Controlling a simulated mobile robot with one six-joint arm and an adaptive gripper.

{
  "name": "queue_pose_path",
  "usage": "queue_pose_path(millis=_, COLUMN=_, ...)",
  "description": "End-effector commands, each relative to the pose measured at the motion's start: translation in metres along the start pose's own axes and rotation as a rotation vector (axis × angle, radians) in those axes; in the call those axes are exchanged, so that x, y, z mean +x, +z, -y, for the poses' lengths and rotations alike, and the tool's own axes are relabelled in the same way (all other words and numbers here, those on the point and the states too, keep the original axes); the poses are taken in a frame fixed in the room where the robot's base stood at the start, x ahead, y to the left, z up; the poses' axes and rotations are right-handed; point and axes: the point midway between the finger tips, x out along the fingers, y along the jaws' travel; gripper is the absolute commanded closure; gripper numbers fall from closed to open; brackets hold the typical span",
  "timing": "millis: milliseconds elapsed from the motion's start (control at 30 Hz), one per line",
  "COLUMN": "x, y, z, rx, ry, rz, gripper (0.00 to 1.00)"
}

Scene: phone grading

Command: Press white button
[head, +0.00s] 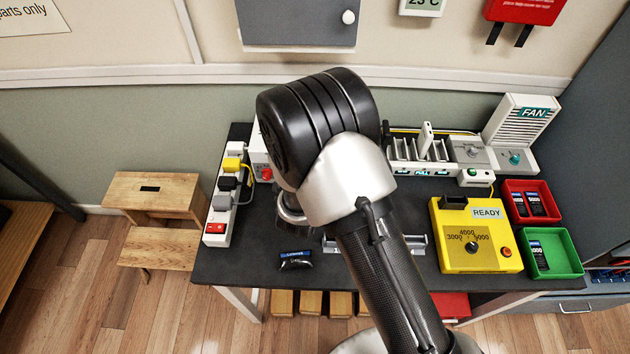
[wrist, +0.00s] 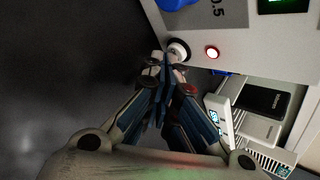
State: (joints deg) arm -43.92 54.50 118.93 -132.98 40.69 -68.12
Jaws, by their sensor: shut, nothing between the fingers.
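The white button (wrist: 178,50), round with a dark ring, is on the face of a white device (wrist: 232,28) at the top of the wrist view. My gripper (wrist: 171,62) is shut with nothing between its fingers. Its tips point at the white button and cover part of its lower edge; I cannot tell whether they touch it. A small red-lit round light or button (wrist: 212,52) is just right of the white button. In the head view my arm hides the gripper and the white button.
A blue knob (wrist: 176,4) and a green display (wrist: 284,4) are on the same device. A rack with a black phone (wrist: 262,99) is at the right. In the head view, a power strip (head: 219,212) and a yellow READY box (head: 470,255) stand on the dark table (head: 235,268).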

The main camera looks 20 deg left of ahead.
Motion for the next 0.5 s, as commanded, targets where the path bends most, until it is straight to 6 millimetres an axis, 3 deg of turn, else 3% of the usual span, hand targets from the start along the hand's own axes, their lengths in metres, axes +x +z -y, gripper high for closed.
queue_pose_path(millis=500, x=0.0040, y=0.0026, z=0.0030, rx=0.000, ry=0.000, rz=0.000, gripper=1.00)
